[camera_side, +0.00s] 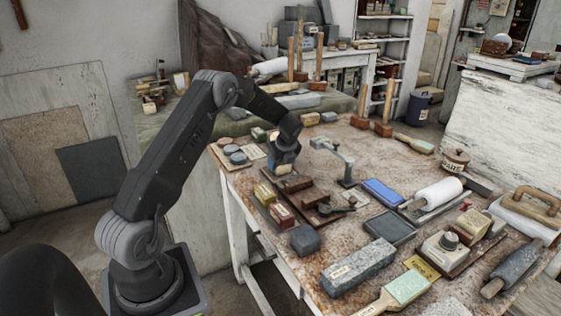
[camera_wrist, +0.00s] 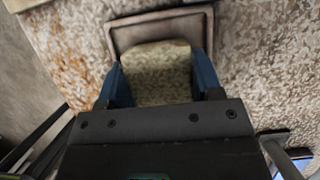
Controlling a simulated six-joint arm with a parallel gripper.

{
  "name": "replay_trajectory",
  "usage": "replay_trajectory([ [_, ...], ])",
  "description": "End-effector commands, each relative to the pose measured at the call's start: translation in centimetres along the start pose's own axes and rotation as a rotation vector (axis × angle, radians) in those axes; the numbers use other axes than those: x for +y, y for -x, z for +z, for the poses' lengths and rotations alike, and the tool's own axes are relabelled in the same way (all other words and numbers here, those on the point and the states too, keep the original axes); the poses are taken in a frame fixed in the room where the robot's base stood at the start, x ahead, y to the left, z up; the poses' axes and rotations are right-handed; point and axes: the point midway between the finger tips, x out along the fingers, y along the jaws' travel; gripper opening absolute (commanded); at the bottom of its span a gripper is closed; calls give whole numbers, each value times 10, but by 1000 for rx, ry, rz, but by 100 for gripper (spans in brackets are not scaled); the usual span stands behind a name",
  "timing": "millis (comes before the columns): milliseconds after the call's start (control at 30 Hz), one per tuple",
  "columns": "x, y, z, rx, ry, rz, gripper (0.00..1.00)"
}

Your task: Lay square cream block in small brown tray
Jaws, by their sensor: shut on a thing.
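The square cream block (camera_wrist: 155,75) is between the blue fingers of my gripper (camera_wrist: 158,82) in the wrist view. My gripper is shut on it, and the black gripper body hides its near end. A small brown tray (camera_wrist: 116,36) with a raised rim lies just beyond the block, and the block overlaps its near part in the picture. I cannot tell whether the block touches the tray. In the side view my gripper (camera_side: 283,160) points down over the left part of the table, near brown wooden pieces. The block is small and partly hidden there.
A yellow box (camera_side: 265,194), a red-brown box (camera_side: 282,214) and a dark grey block (camera_side: 305,239) stand along the table's near left edge. A grey metal stand (camera_side: 346,168) rises right of my gripper. Several tools crowd the right side.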

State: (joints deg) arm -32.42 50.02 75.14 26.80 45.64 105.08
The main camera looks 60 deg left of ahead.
Motion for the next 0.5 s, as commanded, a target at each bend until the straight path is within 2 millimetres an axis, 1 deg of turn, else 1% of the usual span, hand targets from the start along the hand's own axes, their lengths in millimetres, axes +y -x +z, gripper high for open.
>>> replay_trajectory([
  [100, 0, -2, 0, -1, 0, -1, 27],
  [133, 0, -2, 0, -1, 0, -2, 60],
  [433, 0, -2, -1, -1, 0, -1, 89],
  [500, 0, -2, -1, -1, 0, -1, 89],
])
